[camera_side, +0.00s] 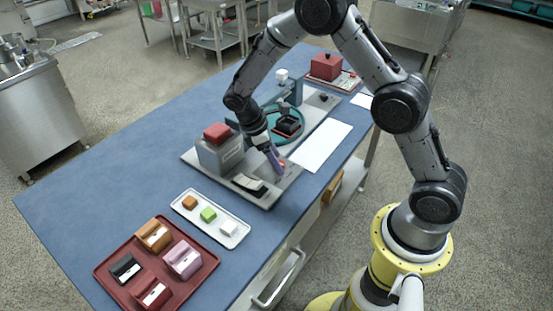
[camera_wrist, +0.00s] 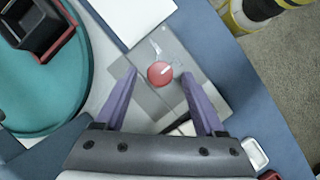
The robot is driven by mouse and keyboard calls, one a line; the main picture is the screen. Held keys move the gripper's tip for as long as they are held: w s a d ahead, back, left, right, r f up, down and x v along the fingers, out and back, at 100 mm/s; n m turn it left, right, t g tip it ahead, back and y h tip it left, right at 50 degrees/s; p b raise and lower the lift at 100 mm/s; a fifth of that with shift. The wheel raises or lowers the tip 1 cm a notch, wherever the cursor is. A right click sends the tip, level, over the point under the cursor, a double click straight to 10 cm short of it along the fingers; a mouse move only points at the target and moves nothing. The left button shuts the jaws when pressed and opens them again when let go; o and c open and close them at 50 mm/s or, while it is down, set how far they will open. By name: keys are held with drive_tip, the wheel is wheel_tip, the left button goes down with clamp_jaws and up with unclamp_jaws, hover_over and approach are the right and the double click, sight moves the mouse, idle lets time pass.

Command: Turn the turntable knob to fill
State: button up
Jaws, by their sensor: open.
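The turntable knob (camera_wrist: 159,74) is round and red with a short white mark on its face, set on a grey plate in the wrist view. A pale pointed mark lies just beyond it. In the side view the knob is mostly hidden by my gripper (camera_side: 273,160). My gripper (camera_wrist: 158,76) is open, its two purple fingers spread left and right of the knob with gaps to it. I cannot tell how far above the plate the fingertips are. The teal turntable (camera_wrist: 82,95) carries a black holder with a red edge (camera_wrist: 42,28).
A grey box with a red top (camera_side: 217,132) stands left of my gripper. A white sheet (camera_side: 321,145) lies to the right. A white tray (camera_side: 238,233) with small cubes and a dark red tray (camera_side: 205,267) with several blocks lie at the front. The blue table's left side is clear.

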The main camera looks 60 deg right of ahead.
drive_tip(key=shift+s+f, duration=0.1)
drive_tip(key=shift+f, duration=0.2)
clamp_jaws()
drive_tip(key=shift+d, duration=0.1)
idle(0.4)
drive_tip(key=m+y, duration=0.1)
drive_tip(key=m, duration=0.2)
drive_tip(key=m+g+y, duration=0.1)
drive_tip(key=m, duration=0.1)
drive_tip(key=shift+d+r+m, duration=0.1)
drive_tip(key=shift+d+m, duration=0.05)
drive_tip(key=shift+m, duration=0.25)
drive_tip(key=m+y, duration=0.1)
drive_tip(key=m, duration=0.2)
drive_tip(key=m+y, duration=0.1)
drive_tip(key=m, duration=0.2)
drive_tip(key=shift+w+d, duration=0.2)
